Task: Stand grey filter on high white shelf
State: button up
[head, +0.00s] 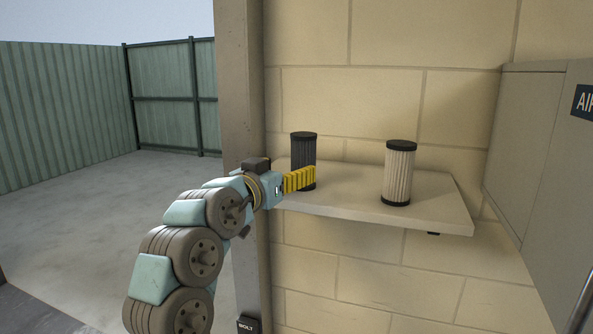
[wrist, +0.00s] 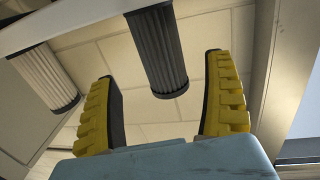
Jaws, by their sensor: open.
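The grey filter (head: 303,150), a dark pleated cylinder with black end caps, stands upright towards the left end of the white shelf (head: 440,213). My gripper (head: 312,178) is open at the shelf's left end, its yellow fingers covering part of the filter's lower body in the head view. In the wrist view the grey filter (wrist: 158,45) shows between the two spread fingers (wrist: 160,65), with a visible gap on each side. It does not look gripped. Its base is partly hidden by the fingers in the head view.
A cream pleated filter (head: 398,175) with black caps stands on the shelf to the right; it also shows in the wrist view (wrist: 46,76). A post (head: 239,70) rises just left of the shelf. A grey cabinet (head: 530,150) is at the right. Bare shelf lies between the filters.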

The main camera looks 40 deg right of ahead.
jog(key=shift+b+v, duration=0.55)
jog(key=shift+v, duration=1.75)
